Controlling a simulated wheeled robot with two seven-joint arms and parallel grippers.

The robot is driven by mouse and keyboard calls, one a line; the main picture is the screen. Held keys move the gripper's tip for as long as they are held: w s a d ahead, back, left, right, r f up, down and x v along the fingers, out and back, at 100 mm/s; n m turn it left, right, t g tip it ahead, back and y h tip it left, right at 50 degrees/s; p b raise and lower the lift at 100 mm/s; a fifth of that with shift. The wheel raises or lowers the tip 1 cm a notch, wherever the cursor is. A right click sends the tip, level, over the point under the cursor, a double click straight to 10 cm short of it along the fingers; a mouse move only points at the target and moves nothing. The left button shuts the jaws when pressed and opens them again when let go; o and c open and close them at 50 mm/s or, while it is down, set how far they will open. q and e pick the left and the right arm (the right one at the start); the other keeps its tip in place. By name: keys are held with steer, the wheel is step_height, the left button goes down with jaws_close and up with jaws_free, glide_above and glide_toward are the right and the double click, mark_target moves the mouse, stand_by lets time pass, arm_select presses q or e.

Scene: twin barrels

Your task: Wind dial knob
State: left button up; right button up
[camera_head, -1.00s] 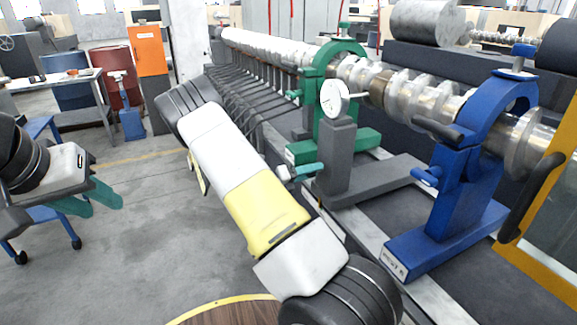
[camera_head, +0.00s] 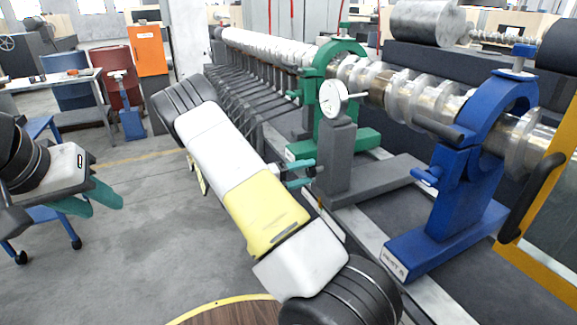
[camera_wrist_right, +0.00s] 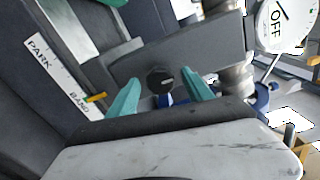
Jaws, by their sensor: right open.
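A round white dial (camera_head: 333,98) stands on top of a grey post (camera_head: 338,160). In the right wrist view the dial (camera_wrist_right: 285,25) is cut off at the top right and reads "OFF". A small dark round knob (camera_wrist_right: 160,79) sits on a grey face in that view. My right gripper (camera_head: 308,173) is open, its teal fingers close to the post. In the wrist view the fingers stand on either side of the knob, with gaps visible. The knob is hidden in the head view. My left gripper (camera_head: 98,204) hangs at the far left, away from the post; its opening is unclear.
A green clamp stand (camera_head: 327,90) and a blue clamp stand (camera_head: 455,190) hold a long metal shaft (camera_head: 405,95) behind the post. A yellow frame with a dark handle (camera_head: 530,195) is at the right. A wooden round top (camera_head: 235,313) shows at the bottom.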

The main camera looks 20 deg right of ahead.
mark_target(308, 172)
steer(key=shift+s+a, duration=0.2)
steer(key=shift+a, duration=2.1)
steer(key=s+a+r+m+g+y, duration=0.15)
steer(key=s+r+m+y, duration=0.25)
steer(key=s+m+y, duration=0.4)
steer(key=s+a+r+m+g+y, duration=0.1)
steer(key=s+r+m+g+y, duration=0.2)
steer(key=s+m, duration=0.5)
steer(key=s+a+r+m+t+y, duration=0.4)
steer(key=a+r+m, duration=0.2)
steer(key=m, duration=0.3)
steer(key=s+a+r+m+t+y, duration=0.5)
steer(key=a+r+m, duration=0.1)
steer(key=r+m, duration=0.2)
steer(key=shift+r+m, duration=0.15)
steer(key=shift+m, duration=0.45)
